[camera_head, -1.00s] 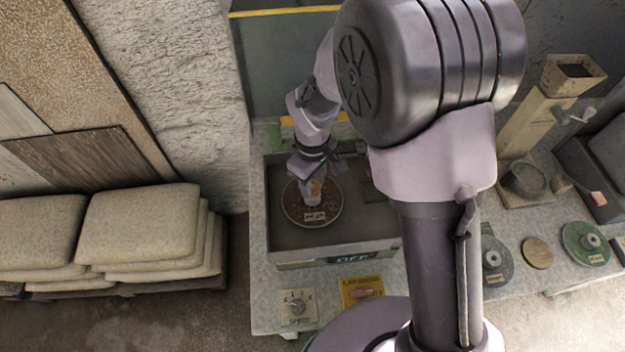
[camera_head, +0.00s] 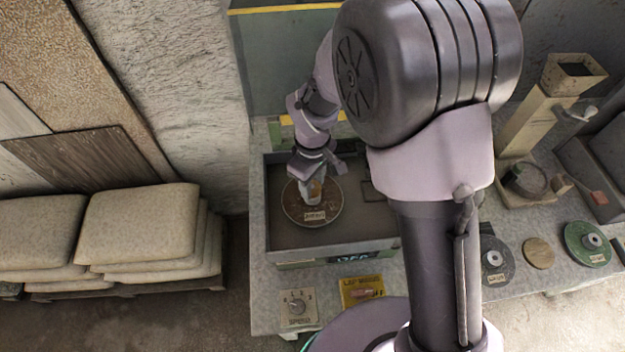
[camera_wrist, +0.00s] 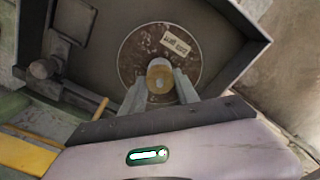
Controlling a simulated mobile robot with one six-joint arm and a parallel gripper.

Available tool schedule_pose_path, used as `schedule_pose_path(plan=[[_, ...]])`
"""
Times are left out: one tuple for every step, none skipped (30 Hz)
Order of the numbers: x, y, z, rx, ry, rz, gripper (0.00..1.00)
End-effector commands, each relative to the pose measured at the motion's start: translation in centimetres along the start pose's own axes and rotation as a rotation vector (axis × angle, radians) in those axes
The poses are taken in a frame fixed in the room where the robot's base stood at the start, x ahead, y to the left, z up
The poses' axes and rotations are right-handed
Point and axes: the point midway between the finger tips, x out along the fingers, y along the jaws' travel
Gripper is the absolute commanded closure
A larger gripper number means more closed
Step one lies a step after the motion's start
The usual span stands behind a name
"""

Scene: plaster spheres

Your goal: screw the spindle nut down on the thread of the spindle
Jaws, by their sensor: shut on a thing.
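The spindle nut (camera_wrist: 160,76) is a brass-coloured round piece over the middle of a brown disc (camera_wrist: 205,50) with a pale label. My gripper (camera_wrist: 160,86) is shut on the nut, one grey finger on each side. In the head view my gripper (camera_head: 312,192) points down at the centre of the disc (camera_head: 330,207). The spindle and its thread are hidden under the nut and fingers, so I cannot tell how far down the nut sits.
The disc lies in a grey walled tray (camera_head: 262,215) on the bench. In front are a speed knob plate (camera_head: 299,308) and a yellow sign (camera_head: 361,291). Green discs (camera_head: 588,243) and a brown round piece (camera_head: 538,252) lie to the right. A pale column (camera_head: 540,110) stands behind them.

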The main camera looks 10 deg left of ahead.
Motion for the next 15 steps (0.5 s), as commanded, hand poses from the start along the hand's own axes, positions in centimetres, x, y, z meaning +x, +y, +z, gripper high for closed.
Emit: schedule_pose_path(plan=[[1.3,0.0,0.0,0.000,0.000,0.000,1.00],[1.2,0.0,0.0,0.000,0.001,0.000,1.00],[1.0,0.0,0.0,0.000,0.001,0.000,1.00],[0.9,0.0,0.0,0.000,0.001,0.001,1.00],[0.7,0.0,0.0,0.000,0.001,0.001,1.00],[0.4,0.0,0.0,0.000,0.001,0.001,1.00],[0.2,0.0,0.0,0.000,0.001,0.001,1.00],[0.1,0.0,0.0,0.000,0.001,0.001,1.00],[-0.2,0.0,0.0,0.000,0.001,0.001,1.00],[-0.3,0.0,0.0,0.000,0.001,0.001,1.00],[-0.5,0.0,0.0,0.000,0.001,0.001,1.00],[-0.8,0.0,0.0,0.000,0.001,0.001,1.00],[-1.0,0.0,0.0,0.000,0.001,0.001,1.00],[-1.2,0.0,0.0,0.000,0.001,0.001,1.00],[-1.5,0.0,0.0,0.000,0.001,0.001,1.00]])
